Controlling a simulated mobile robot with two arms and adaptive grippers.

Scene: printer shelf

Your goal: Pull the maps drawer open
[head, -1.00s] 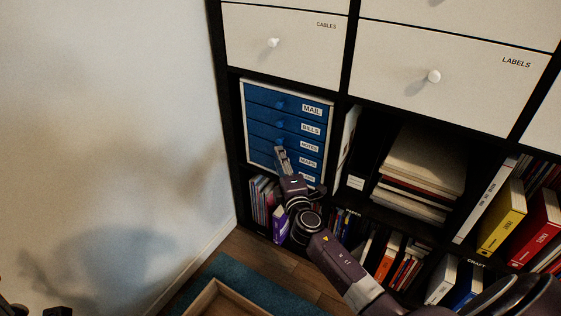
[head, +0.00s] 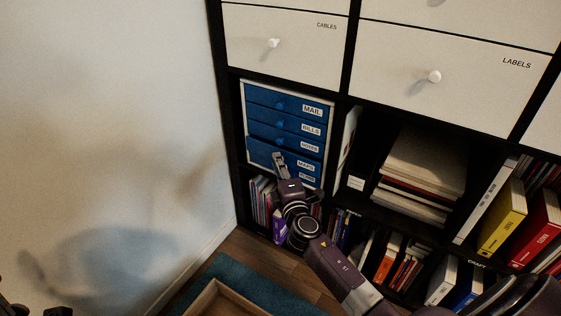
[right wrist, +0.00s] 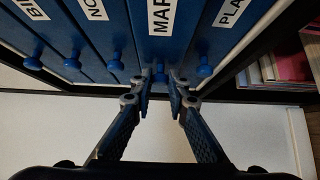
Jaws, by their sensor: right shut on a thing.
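The maps drawer (head: 260,149) is a blue drawer with a MAPS label in a white-framed blue drawer unit (head: 243,112). In the head view its front stands out from the unit, partly open, with a dark gap above it. My right gripper (head: 279,158) is at its front. In the right wrist view my right gripper (right wrist: 160,82) is shut on the small blue knob (right wrist: 160,68) of the maps drawer (right wrist: 138,20), a finger on each side. Dark parts at the bottom left (head: 58,312) may be my left gripper; its jaws cannot be made out.
Mail, bills and notes drawers (head: 285,125) sit closed above; the plans drawer (right wrist: 212,45) is beside the maps drawer in the wrist view. White cables (head: 290,45) and labels (head: 450,70) drawers are higher. A wall (head: 110,130) stands left. An open box (head: 215,300) lies below.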

